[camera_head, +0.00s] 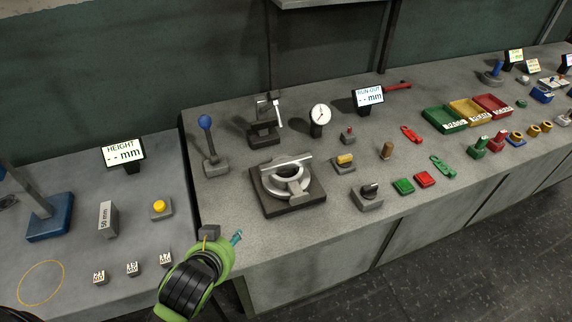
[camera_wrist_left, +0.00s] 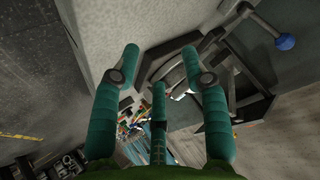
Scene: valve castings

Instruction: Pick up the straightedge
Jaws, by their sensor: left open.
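A pale grey bar, which looks like the straightedge (camera_head: 287,167), lies across a round grey casting (camera_head: 291,184) on a dark square plate (camera_head: 290,206). My left gripper (camera_head: 237,238) is at the front edge of the bench, in front and to the left of the plate, apart from it. In the left wrist view my left gripper (camera_wrist_left: 160,62) has its teal fingers spread, with nothing held between them. The dark plate shows beyond the fingers there, partly hidden by them, and I cannot make out the bar clearly. My right gripper is not in view.
A blue-knobbed lever (camera_head: 208,146) stands left of the plate, a dark clamp stand (camera_head: 264,122) and a dial gauge (camera_head: 319,119) behind it.

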